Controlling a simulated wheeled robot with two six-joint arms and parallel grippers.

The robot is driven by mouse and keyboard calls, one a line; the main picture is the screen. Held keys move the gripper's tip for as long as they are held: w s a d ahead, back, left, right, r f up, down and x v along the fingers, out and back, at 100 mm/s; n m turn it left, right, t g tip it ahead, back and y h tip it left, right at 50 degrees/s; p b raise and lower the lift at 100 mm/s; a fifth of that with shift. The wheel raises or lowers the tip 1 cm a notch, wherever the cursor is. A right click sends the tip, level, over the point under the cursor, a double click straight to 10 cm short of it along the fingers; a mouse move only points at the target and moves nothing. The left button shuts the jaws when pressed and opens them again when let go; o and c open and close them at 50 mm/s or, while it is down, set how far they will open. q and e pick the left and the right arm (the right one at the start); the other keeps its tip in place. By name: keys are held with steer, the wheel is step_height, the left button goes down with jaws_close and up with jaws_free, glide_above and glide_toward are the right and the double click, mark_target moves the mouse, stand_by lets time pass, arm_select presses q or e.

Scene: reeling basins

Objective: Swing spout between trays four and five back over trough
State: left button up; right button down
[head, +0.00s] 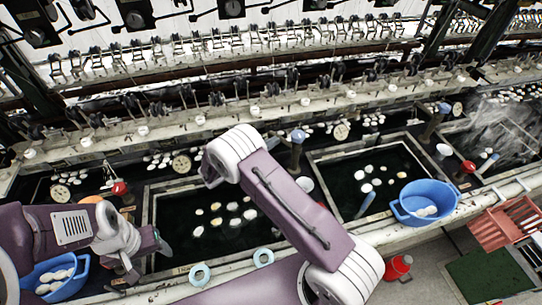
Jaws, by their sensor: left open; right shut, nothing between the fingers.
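Dark water basins holding white cocoons run along the bench; one large basin (160,215) is left of centre and another (345,195) is right of it. A post with a blue cap (298,136) stands between these two. I cannot tell which belongs to the spout between trays four and five. My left gripper (147,262) is open above the bench's front edge at lower left. My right arm crosses the centre; its gripper is hidden behind its own links.
A blue tub (425,198) with cocoons sits on the right front rim, another (58,278) at lower left. A red container (398,267) and a red crate (505,222) stand at right. Steam rises at far right.

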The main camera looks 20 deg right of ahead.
steer(key=shift+w+d+m+g+h+b, duration=0.25)
steer(key=shift+w+d+m+g+b, duration=0.45)
steer(key=shift+d+g+b, duration=0.2)
steer(key=shift+w+d+m+g+h+b, duration=0.25)
steer(key=shift+w+d+m+g+b, duration=0.3)
steer(key=shift+d+m+g+b, duration=0.35)
steer(key=b+v, duration=0.1)
steer(key=v, duration=0.8)
steer(key=shift+a, duration=0.1)
